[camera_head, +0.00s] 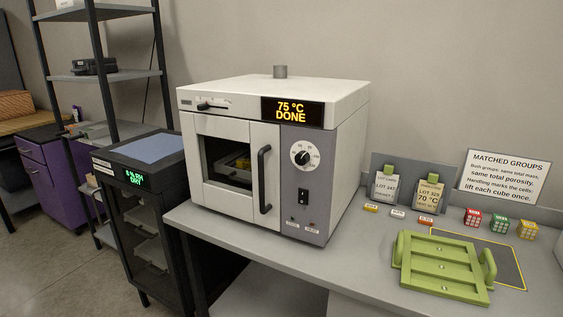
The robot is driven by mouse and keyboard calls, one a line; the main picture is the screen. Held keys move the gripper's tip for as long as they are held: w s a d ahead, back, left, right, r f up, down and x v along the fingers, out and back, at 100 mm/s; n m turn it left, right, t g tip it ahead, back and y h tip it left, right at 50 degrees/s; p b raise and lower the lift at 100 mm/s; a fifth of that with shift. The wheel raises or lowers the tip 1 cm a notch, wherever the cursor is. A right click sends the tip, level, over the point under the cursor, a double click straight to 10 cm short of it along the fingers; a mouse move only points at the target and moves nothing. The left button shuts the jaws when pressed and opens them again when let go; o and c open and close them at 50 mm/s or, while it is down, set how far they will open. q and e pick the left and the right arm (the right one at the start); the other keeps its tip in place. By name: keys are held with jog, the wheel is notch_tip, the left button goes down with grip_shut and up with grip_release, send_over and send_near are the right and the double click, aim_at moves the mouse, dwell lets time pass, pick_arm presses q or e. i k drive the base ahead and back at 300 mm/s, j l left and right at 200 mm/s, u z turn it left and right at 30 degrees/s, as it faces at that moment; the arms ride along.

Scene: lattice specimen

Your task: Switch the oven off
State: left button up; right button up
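A white oven (223,213) stands on the grey bench, its door shut. Its orange display (293,112) reads "75 °C DONE". On the grey panel below are a round dial (302,153) and a black rocker switch (303,196); which way the rocker is pressed is too small to tell. Two small labelled spots sit under it. The dark door handle (264,180) stands upright left of the panel. Through the door window a yellowish item on a rack shows dimly. Neither of my grippers is in view.
A dark cabinet (135,180) stands left of the oven.

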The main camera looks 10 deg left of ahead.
aim_at(301, 199)
jog(key=i+j, duration=0.1)
jog(key=j, duration=0.4)
jog(key=i+j, duration=0.1)
jog(key=j, duration=0.45)
jog(key=i+j, duration=0.1)
jog(key=j, duration=0.4)
jog(key=i+l, duration=0.2)
